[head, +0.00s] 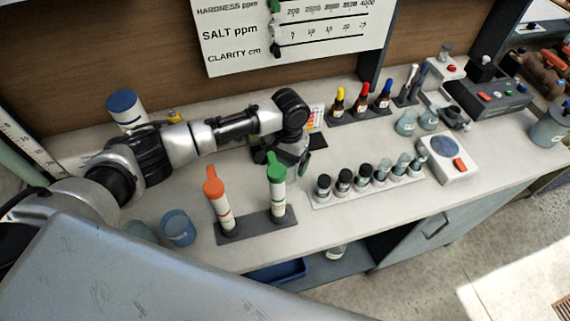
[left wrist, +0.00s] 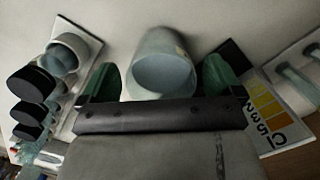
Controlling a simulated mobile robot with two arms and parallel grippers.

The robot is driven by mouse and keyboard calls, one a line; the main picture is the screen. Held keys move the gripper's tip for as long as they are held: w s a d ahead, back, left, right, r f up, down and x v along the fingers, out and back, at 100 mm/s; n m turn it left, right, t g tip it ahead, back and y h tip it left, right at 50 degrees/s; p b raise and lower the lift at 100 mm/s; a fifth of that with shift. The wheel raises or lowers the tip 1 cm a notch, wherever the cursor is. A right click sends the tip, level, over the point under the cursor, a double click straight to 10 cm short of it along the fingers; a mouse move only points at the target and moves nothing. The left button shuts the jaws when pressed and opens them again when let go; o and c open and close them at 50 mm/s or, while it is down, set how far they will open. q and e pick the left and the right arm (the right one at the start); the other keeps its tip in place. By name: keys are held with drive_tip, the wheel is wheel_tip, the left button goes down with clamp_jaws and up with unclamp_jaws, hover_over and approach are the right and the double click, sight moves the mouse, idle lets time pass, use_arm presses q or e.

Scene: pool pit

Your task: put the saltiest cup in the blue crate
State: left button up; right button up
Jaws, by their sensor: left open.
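My left gripper (head: 290,158) reaches over the middle of the white bench, pointing down. In the left wrist view its green fingers (left wrist: 162,80) are open, one on each side of a pale grey-blue cup (left wrist: 165,70). A gap shows between the cup and each finger. In the head view this cup is hidden behind the gripper. A blue cup (head: 178,228) stands at the front left, with a paler cup beside it. Two more pale cups (head: 406,123) stand at the back right. A blue crate (head: 275,272) sits low under the bench. No right gripper shows.
A rack with an orange-topped and a green-topped tube (head: 277,185) stands in front of the gripper. A row of capped vials (head: 344,181) is to its right, dropper bottles (head: 361,103) behind. A meter (head: 447,158) is further right. A SALT ppm board (head: 290,38) hangs above.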

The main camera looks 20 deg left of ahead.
use_arm(q)
drive_tip(key=shift+s+f, duration=0.1)
drive_tip(key=shift+f, duration=0.95)
drive_tip(key=shift+r, duration=0.1)
drive_tip(key=c, duration=1.2)
